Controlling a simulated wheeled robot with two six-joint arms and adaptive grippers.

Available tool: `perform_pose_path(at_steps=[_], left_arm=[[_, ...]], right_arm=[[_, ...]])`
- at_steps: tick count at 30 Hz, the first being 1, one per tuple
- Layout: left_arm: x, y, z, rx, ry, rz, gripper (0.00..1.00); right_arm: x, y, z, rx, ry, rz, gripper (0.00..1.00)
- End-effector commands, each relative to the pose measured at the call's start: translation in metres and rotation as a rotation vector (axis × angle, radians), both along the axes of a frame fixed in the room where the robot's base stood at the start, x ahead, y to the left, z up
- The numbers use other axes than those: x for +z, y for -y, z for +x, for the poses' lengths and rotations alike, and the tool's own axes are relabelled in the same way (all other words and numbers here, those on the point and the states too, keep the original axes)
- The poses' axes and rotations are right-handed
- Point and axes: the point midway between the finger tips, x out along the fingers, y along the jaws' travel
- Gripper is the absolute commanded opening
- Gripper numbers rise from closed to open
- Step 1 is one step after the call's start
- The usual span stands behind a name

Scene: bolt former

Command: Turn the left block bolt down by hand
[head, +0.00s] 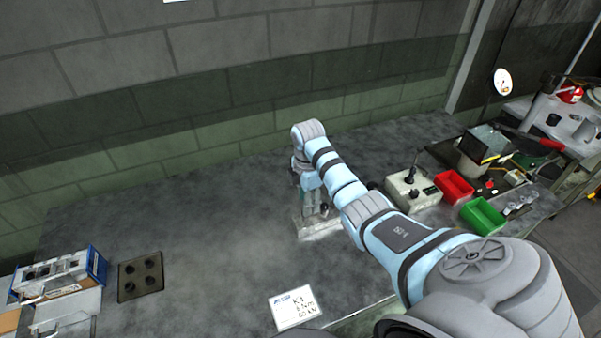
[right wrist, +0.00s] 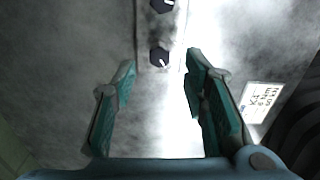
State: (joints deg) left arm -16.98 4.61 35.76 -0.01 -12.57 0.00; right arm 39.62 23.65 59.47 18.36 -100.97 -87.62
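The metal block (head: 318,232) lies on the grey bench, partly hidden behind my right gripper (head: 311,196). In the right wrist view the block (right wrist: 151,32) is a pale strip with two dark bolt heads. The nearer bolt (right wrist: 160,57) appears between the fingertips of my right gripper (right wrist: 160,68), and the farther bolt (right wrist: 162,5) is at the top edge. The teal-padded fingers are apart with a clear gap on both sides of the nearer bolt. I cannot tell how high they are above it. In the head view a dark bolt head (head: 323,209) shows beside the gripper. My left gripper is not in view.
A control box (head: 411,192), a red bin (head: 454,187) and a green bin (head: 482,216) stand right of my arm. A label card (head: 295,307) lies at the front edge. A dark plate with holes (head: 140,276) and a box (head: 58,272) are at left. The middle-left bench is clear.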

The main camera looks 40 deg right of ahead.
Motion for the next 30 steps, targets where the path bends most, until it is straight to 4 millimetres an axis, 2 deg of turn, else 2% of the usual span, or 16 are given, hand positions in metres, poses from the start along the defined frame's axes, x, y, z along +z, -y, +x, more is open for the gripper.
perform_pose_path(at_steps=[1,3,6,16,21,24,30], left_arm=[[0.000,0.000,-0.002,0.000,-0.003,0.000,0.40],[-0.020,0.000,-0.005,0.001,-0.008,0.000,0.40],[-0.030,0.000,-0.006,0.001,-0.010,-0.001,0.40],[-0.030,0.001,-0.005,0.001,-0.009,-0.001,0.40],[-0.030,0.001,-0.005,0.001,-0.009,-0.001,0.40],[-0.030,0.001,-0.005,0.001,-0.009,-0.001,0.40],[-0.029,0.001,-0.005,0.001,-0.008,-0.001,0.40]], right_arm=[[-0.010,0.003,-0.004,-0.006,-0.004,0.000,0.40],[-0.027,0.002,-0.002,-0.004,0.000,0.000,0.40],[-0.037,0.002,-0.002,-0.005,-0.001,-0.001,0.40],[-0.036,0.002,-0.002,-0.003,0.000,-0.001,0.40],[-0.036,0.002,-0.002,-0.003,0.000,-0.001,0.13],[-0.036,0.002,-0.002,-0.003,-0.001,-0.001,0.00],[-0.036,0.001,-0.002,-0.008,-0.001,-0.001,0.00]])
